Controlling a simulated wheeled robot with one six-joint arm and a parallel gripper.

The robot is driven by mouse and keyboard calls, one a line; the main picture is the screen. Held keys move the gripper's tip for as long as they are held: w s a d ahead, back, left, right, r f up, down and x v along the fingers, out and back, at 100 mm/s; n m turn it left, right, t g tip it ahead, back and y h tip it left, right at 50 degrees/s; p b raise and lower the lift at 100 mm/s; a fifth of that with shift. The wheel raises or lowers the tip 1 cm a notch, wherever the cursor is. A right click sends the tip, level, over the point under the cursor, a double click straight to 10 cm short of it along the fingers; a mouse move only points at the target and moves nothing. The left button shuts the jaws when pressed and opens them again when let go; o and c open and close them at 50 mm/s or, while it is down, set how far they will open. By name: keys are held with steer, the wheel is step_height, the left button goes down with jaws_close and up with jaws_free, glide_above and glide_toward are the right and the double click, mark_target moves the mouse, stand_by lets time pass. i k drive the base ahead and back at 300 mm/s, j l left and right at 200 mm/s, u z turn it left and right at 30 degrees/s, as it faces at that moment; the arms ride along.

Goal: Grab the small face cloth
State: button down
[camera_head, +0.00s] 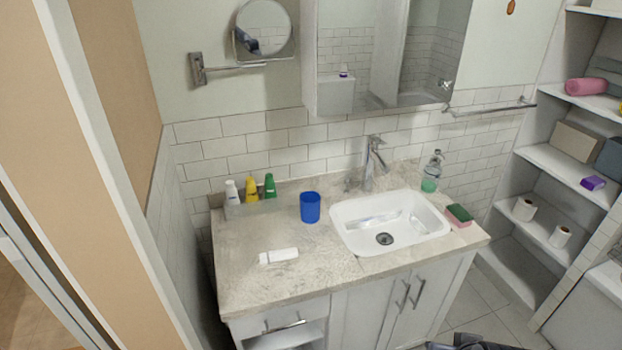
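No object can be told for certain as the small face cloth. A pink roll (586,86), perhaps a rolled cloth, lies on an upper shelf at the right. Grey-green folded items (606,72), perhaps towels, lie beside and behind it, cut off by the right edge. Dark grey parts, likely of my arm, show at the bottom edge. No gripper fingertips are visible.
The countertop (300,285) holds a blue cup (310,207), several bottles, a sink (390,222), a sponge (459,214) and a clear bottle (431,172). The right shelves (538,232) hold a beige box (576,140), a purple item (593,183) and paper rolls. Floor (492,300) shows between counter and shelves.

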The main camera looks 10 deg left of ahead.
mark_target(273, 255)
steer(key=i+j+u, duration=0.2)
steer(key=i+j, duration=0.2)
steer(key=i+j+u, duration=0.15)
steer(key=i+j, duration=0.15)
steer(key=i, duration=0.25)
